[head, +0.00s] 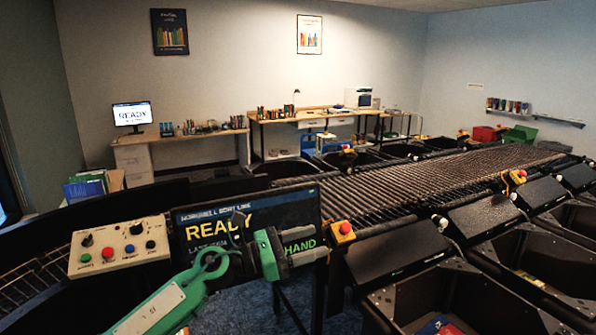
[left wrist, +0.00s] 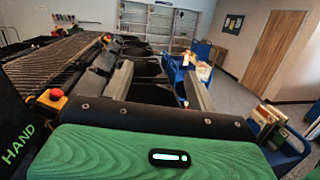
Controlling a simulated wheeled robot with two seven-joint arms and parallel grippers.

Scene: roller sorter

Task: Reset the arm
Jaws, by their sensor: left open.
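My left arm comes in from the lower left of the head view, green with a pale strip. My left gripper (head: 306,246) is in front of the lower right part of the READY screen (head: 207,215), with its grey fingers pointing right. In the left wrist view the two grey fingers of the left gripper (left wrist: 158,78) are spread apart, with nothing between them. Dark sorter bins show beyond them. My right gripper is in neither view.
A control box (head: 119,246) with coloured buttons stands left of the screen. A yellow-and-red stop button (head: 342,232) is close to the right of the gripper. The roller bed (head: 430,180) and black bins (head: 475,300) fill the right. A blue book cart (left wrist: 283,150) stands on open floor.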

